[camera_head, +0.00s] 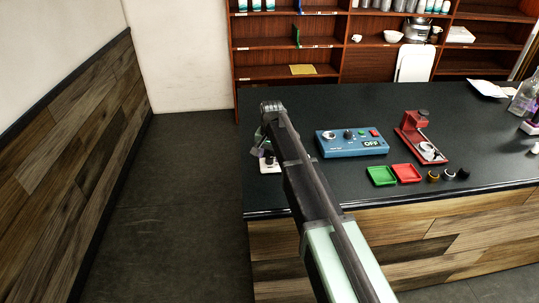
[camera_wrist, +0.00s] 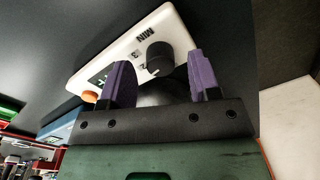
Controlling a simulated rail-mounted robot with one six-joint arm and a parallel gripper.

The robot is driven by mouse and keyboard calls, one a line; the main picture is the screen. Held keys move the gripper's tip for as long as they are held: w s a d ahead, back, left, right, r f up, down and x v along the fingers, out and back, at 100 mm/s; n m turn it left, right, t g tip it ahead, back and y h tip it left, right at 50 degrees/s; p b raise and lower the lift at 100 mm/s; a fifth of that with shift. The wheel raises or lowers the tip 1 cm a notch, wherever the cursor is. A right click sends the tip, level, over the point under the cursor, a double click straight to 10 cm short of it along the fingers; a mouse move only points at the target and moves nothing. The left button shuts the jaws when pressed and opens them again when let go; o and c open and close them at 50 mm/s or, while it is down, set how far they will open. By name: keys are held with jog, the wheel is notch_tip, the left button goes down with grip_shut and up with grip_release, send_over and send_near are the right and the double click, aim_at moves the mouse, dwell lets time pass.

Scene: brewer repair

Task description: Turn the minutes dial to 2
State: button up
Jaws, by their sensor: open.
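A white timer box (camera_wrist: 120,45) with the print "MIN" fills the upper middle of the wrist view. Its black minutes dial (camera_wrist: 160,57) stands out of the face. My gripper (camera_wrist: 161,66) has two purple fingers set apart, one on each side of the dial in the picture. I cannot tell whether either finger touches the dial. A digit is printed near the dial, and the dial's pointer setting is unclear. An orange button (camera_wrist: 90,97) shows at the box's lower left. In the head view the white box (camera_head: 270,168) is partly hidden by my arm.
On the dark counter (camera_head: 300,105), a blue control box (camera_head: 351,148) reading OFF stands right of the white box. Green (camera_head: 381,176) and red (camera_head: 407,173) trays, small knobs and a red stand (camera_head: 408,122) are farther right. The counter's left edge is close.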

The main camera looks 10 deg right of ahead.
aim_at(271, 158)
notch_tip(271, 158, up, 10)
jog(key=p, duration=0.8)
jog(key=shift+d+f, duration=0.2)
jog(key=shift+s, duration=0.1)
jog(key=s+d+f+n+b, duration=0.1)
jog(key=s+d, duration=0.1)
jog(key=s, duration=0.8)
jog(key=s+d+f+n+b, duration=0.1)
jog(key=s+d+n, duration=0.1)
jog(key=s, duration=0.8)
jog(key=s+d+f+n+b, duration=0.1)
jog(key=s+d, duration=0.1)
jog(key=s, duration=0.8)
jog(key=shift+d+f+n, duration=0.35)
jog(key=shift+f+n, duration=0.05)
